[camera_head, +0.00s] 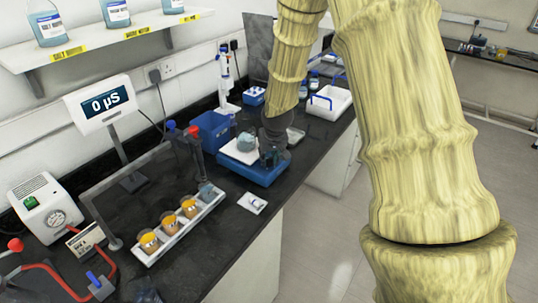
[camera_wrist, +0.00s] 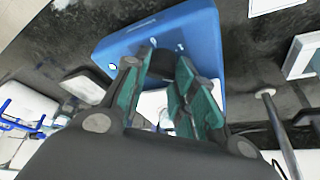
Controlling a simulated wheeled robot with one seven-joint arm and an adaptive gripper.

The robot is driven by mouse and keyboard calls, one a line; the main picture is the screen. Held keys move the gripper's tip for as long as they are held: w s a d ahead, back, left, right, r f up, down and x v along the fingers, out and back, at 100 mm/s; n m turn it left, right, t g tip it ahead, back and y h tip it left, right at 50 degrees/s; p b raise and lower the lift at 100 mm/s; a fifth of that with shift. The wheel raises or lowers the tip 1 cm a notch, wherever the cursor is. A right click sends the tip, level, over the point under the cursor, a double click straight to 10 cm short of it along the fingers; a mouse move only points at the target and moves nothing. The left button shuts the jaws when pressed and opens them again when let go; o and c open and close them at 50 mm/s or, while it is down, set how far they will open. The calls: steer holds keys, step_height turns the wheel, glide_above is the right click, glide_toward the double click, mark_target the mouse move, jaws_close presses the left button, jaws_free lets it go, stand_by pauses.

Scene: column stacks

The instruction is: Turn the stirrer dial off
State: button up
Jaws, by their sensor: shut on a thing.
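The stirrer (camera_head: 262,175) is a blue unit with a white top on the dark bench, and a small grey-blue vessel (camera_head: 245,141) stands on it. My gripper (camera_head: 275,152) is at the stirrer's right end and hides part of it. In the wrist view the stirrer's blue body (camera_wrist: 125,48) fills the top middle. My gripper (camera_wrist: 167,65) has its teal-padded fingers on either side of a dark round dial (camera_wrist: 166,62) on the blue face, shut on it. The dial's mark and setting cannot be made out, and the head view hides the dial.
A white rack (camera_head: 170,240) with several orange-filled cups stands in front of the stirrer. A small white item (camera_head: 252,203) lies near the bench edge. A blue box (camera_head: 210,131) and a white tray (camera_head: 330,102) stand behind. A meter display (camera_head: 103,105) is at left.

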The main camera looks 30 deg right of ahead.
steer(key=n+y+p, duration=0.1)
steer(key=n+p, duration=0.1)
steer(key=n, duration=0.1)
steer(key=n+y+p, duration=0.1)
steer(key=n+p, duration=0.1)
steer(key=n, duration=0.1)
steer(key=shift+d+r+n+y, duration=0.15)
steer(key=shift+r+n+y, duration=0.05)
steer(key=shift+n+y, duration=0.2)
steer(key=n+y+p, duration=0.1)
steer(key=n+p, duration=0.1)
steer(key=n, duration=0.1)
steer(key=shift+w, duration=0.1)
steer(key=n+g+y, duration=0.1)
steer(key=n, duration=0.2)
steer(key=shift+d+f+p, duration=0.1)
steer(key=shift+f+p, duration=0.05)
steer(key=shift+p, duration=0.15)
steer(key=n+g+b, duration=0.1)
steer(key=n, duration=0.2)
steer(key=shift+w+f+n+y, duration=0.1)
steer(key=shift+n+y, duration=0.2)
steer(key=shift+y, duration=0.1)
steer(key=n+g+b, duration=0.1)
steer(key=n, duration=0.2)
steer(key=shift+n+g+b, duration=0.3)
steer(key=shift+b, duration=0.1)
steer(key=n+g+b, duration=0.2)
steer(key=n, duration=0.4)
steer(key=shift+b, duration=0.3)
